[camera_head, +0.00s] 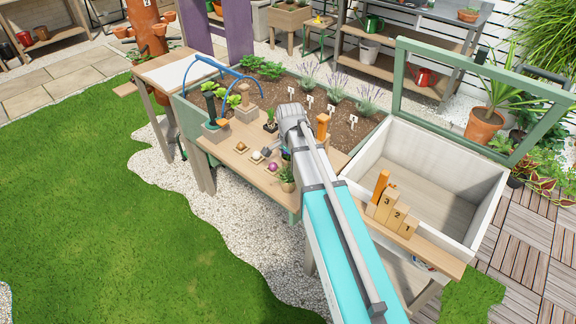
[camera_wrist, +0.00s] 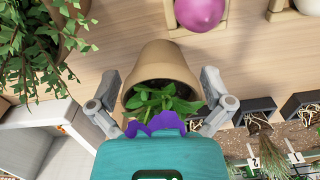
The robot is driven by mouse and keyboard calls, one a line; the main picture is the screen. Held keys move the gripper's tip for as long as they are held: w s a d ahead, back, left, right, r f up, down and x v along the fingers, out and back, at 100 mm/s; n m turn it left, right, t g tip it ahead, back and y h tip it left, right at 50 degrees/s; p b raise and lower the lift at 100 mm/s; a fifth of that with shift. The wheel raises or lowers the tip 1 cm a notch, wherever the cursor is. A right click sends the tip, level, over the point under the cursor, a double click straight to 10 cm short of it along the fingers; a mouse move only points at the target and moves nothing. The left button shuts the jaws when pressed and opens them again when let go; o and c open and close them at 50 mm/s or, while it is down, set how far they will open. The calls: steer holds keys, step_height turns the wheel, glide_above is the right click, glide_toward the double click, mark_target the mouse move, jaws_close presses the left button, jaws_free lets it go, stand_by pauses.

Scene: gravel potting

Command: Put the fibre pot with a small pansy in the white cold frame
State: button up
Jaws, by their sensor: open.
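The fibre pot (camera_wrist: 165,65), tan with green leaves and purple pansy petals (camera_wrist: 153,124), stands between the fingers of my gripper (camera_wrist: 160,80) in the wrist view. The fingers are open, one on each side of the pot. I cannot tell whether they touch it. In the head view my arm hides most of the gripper and pot above the bench. The white cold frame (camera_head: 357,187) stands at the right with its green-framed lid raised. Its wooden floor looks bare. Part of it seems to show in the wrist view's lower left.
A leafy potted plant (camera_head: 286,180) and a pink ball (camera_head: 272,168) are close to the pot. Numbered wooden blocks (camera_head: 388,207) and an orange piece (camera_head: 380,185) stand at the cold frame's front edge. A planting bed (camera_head: 340,128) with labels lies behind the bench ledge.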

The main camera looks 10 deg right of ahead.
steer(key=shift+f, duration=0.15)
stand_by(0.5)
steer(key=c, duration=1.1)
step_height(320, 180, up, 3)
steer(key=p, duration=0.3)
steer(key=s+d+r+p, duration=0.4)
steer(key=s+r+p, duration=0.6)
steer(key=s, duration=0.3)
steer(key=shift+s+d, duration=0.15)
steer(key=shift+s, duration=0.05)
